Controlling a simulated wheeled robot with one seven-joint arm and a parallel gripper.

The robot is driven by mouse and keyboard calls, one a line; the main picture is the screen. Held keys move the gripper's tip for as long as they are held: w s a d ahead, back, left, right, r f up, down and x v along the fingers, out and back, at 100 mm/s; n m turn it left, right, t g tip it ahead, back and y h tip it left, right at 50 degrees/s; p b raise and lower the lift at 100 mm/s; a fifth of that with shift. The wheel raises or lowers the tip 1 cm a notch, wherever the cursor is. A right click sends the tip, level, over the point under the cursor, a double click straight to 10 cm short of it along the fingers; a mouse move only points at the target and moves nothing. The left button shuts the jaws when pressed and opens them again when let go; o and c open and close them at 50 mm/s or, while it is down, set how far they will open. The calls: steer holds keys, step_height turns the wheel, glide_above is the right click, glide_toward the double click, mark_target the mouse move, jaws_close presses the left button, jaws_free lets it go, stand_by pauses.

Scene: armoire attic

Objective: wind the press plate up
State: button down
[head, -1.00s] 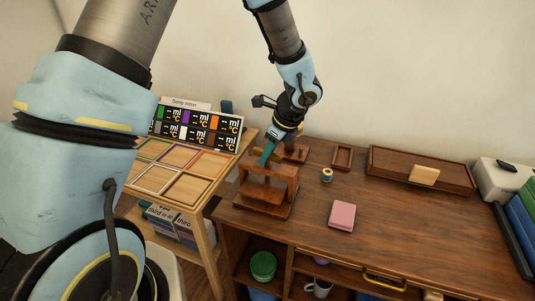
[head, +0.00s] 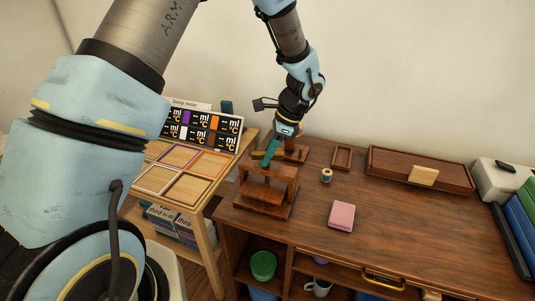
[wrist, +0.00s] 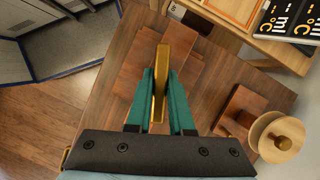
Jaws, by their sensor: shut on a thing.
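The wooden press (head: 266,192) stands on the left end of the desk, with two posts, a crossbeam and a base. My gripper (head: 268,156) is above its crossbeam. In the wrist view, my gripper's teal fingers (wrist: 160,85) are shut on a brass bar (wrist: 161,70), the press's handle, which lies lengthwise between them. A bit of the brass handle (head: 257,155) shows left of the fingers in the head view. The press's wood (wrist: 183,68) shows below the bar in the wrist view. I cannot clearly tell the press plate or its height; the frame and gripper hide it.
Behind the press is a small wooden stand (head: 296,153); in the wrist view it has a round pale disc (wrist: 262,142). A side table (head: 204,203) with framed squares stands left.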

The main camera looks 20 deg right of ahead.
steer(key=shift+n, duration=0.8)
steer(key=shift+g, duration=0.3)
steer(key=c, duration=0.8)
jaws_free()
steer(key=shift+r, duration=0.1)
steer(key=b+v, duration=0.2)
steer(key=v, duration=0.8)
steer(key=shift+d+r, duration=0.25)
steer(key=shift+d, duration=0.05)
